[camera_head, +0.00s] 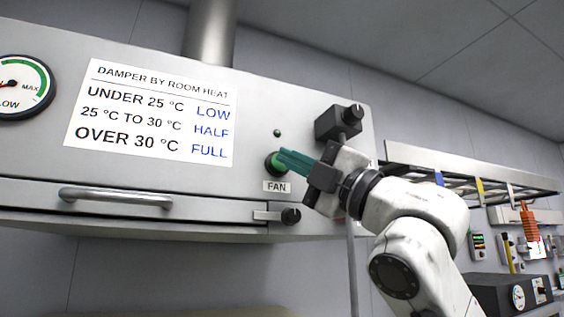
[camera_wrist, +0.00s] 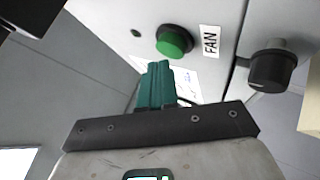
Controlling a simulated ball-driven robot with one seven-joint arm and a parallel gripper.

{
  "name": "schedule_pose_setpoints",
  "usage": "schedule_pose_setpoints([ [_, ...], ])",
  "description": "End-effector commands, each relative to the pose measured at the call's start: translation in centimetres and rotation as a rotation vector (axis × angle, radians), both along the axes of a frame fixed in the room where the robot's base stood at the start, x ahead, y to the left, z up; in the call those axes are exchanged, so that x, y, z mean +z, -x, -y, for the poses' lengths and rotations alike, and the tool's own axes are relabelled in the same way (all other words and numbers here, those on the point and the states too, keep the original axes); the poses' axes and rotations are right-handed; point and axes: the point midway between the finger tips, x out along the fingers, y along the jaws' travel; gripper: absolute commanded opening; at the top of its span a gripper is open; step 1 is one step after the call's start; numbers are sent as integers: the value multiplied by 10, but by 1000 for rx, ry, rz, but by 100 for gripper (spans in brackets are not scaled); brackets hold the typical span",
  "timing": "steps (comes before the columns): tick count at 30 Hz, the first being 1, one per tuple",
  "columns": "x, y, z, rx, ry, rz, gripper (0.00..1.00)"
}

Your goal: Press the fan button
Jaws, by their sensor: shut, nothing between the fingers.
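The fan button (camera_head: 273,164) is a round green button in a dark collar on the grey hood front. It also shows in the wrist view (camera_wrist: 173,42), with the FAN label (camera_wrist: 211,41) beside it. My gripper (camera_head: 284,158) has teal fingers, shut and empty, pointing at the button from the right. In the wrist view the fingertips (camera_wrist: 158,68) are just below the button. A narrow gap seems to lie between them and the green cap; I cannot tell for sure whether they touch. In the head view the fingers partly cover the button's right side.
A black knob (camera_head: 291,215) sits below the FAN label. A dark box with a knob (camera_head: 339,122) is above my gripper. A bar handle (camera_head: 115,197) runs along the hood's lower left. A small dark indicator (camera_head: 277,133) is above the button. A rack (camera_head: 470,170) is at the right.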

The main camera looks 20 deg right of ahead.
Motion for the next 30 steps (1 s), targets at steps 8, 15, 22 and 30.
schedule_pose_setpoints([
  [8, 0, 0, 0, 0, 0, 0, 0],
  [15, 0, 0, 0, 0, 0, 0, 0],
  [22, 1, -5, 0, 0, 0, 0, 0],
  [30, 0, -9, 0, 0, 0, 0, 0],
])
